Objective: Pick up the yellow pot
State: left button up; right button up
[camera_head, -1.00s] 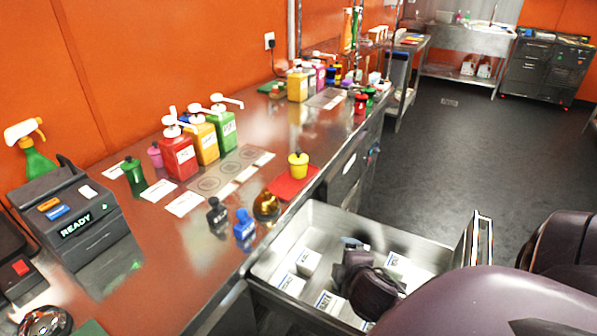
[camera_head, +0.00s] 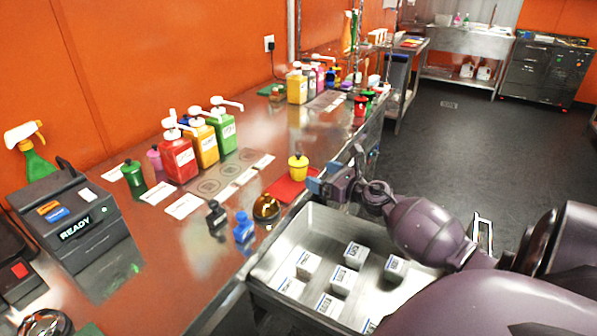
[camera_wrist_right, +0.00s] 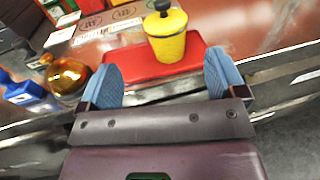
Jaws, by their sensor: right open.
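The yellow pot (camera_head: 298,166) has a dark knob on its lid and stands upright on a red mat (camera_head: 283,190) near the counter's front edge. My right gripper (camera_head: 319,182) is just to the right of the pot, beside the counter edge, apart from it. In the right wrist view the pot (camera_wrist_right: 166,37) stands on the red mat (camera_wrist_right: 150,72), beyond and between the two blue fingertips (camera_wrist_right: 163,82). The fingers are spread and empty. My left gripper is not seen.
An open metal drawer (camera_head: 262,272) with several white labelled boxes juts out below the counter. Red, yellow and green pump bottles (camera_head: 203,143) stand behind.

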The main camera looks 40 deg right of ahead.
aim_at(306, 167)
jog(key=w, duration=0.4)
jog(key=shift+w+a+f, duration=0.1)
jog(key=shift+w+a, duration=0.05)
jog(key=shift+a, duration=0.05)
jog(key=w, duration=0.4)
jog(key=shift+w+d+f, duration=0.15)
jog(key=shift+w+d, duration=0.05)
jog(key=shift+w+b, duration=0.3)
jog(key=shift+w, duration=0.15)
jog(key=shift+c, duration=0.2)
